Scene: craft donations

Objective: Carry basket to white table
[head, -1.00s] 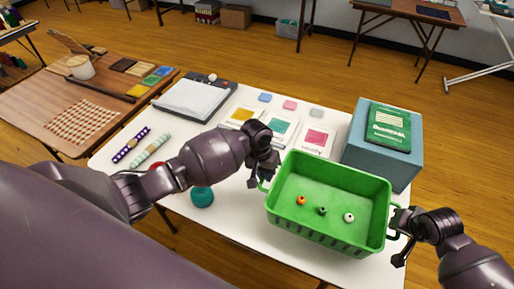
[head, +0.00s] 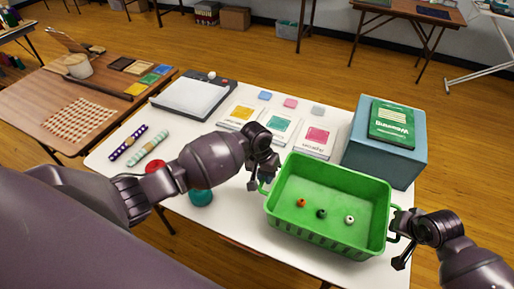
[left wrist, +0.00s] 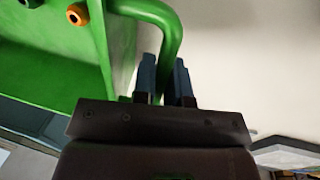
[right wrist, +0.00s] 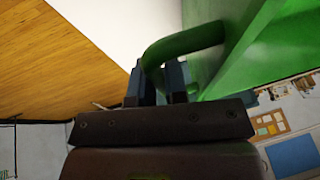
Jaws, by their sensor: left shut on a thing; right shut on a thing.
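The green basket (head: 328,243) is at the front right of the white table (head: 232,222) in the head view. An orange bead (head: 301,203), a dark bead (head: 321,213) and a white bead (head: 349,219) lie on its floor. My left gripper (head: 264,181) is shut on the basket's left handle (left wrist: 172,40). My right gripper (head: 397,238) is shut on the right handle (right wrist: 190,42). The basket looks about level. I cannot tell whether its underside touches the table.
A blue box (head: 384,161) with a green book (head: 391,122) stands right behind the basket. Several booklets (head: 279,128), a teal ball (head: 201,196) and patterned rods (head: 150,149) lie on the table. A wooden table (head: 50,92) stands at the left.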

